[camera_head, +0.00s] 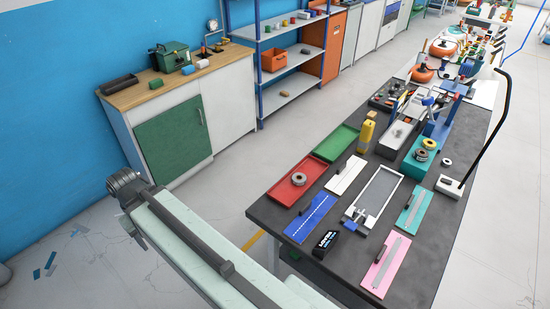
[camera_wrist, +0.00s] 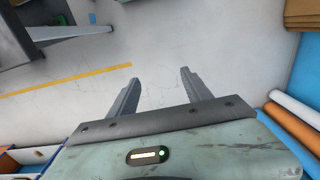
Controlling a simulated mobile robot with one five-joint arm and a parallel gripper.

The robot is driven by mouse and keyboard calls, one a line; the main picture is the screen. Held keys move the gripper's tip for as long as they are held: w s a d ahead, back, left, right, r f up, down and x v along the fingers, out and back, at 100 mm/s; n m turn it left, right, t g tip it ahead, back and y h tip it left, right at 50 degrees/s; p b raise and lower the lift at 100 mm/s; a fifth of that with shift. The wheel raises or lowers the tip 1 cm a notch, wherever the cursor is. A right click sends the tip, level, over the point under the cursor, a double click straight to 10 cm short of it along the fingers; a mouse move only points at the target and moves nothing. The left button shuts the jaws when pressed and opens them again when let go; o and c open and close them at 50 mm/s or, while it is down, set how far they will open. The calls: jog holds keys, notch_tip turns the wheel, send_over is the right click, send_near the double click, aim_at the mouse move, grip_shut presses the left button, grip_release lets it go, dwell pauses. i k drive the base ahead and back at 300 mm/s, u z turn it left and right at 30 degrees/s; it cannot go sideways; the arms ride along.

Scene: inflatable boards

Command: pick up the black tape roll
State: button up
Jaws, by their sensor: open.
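A dark grey ring-shaped roll (camera_head: 299,179) lies on the red tray (camera_head: 281,192) at the near left of the long dark workbench in the head view. Another ring-shaped roll (camera_head: 421,155) sits on a teal box; I cannot tell for sure which one is the black tape roll. My gripper (camera_wrist: 158,76) shows in the wrist view with its two fingers apart and nothing between them. Bare floor lies beneath it. No roll shows in the wrist view, and the gripper's fingers cannot be made out in the head view.
The workbench (camera_head: 262,208) holds a black box with white lettering (camera_head: 325,244), a blue strip board (camera_head: 310,218), a green tray (camera_head: 335,142) and a yellow bottle (camera_head: 367,131). A wooden-topped cabinet (camera_head: 136,99) stands at left. Open floor (camera_head: 225,180) lies between them.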

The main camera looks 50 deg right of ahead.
aim_at(421, 155)
jog(key=k, duration=1)
jog(key=u, duration=1.55)
jog(key=i, duration=1.4)
jog(key=z, duration=4.4)
jog(key=i, duration=0.9)
jog(key=z, duration=0.1)
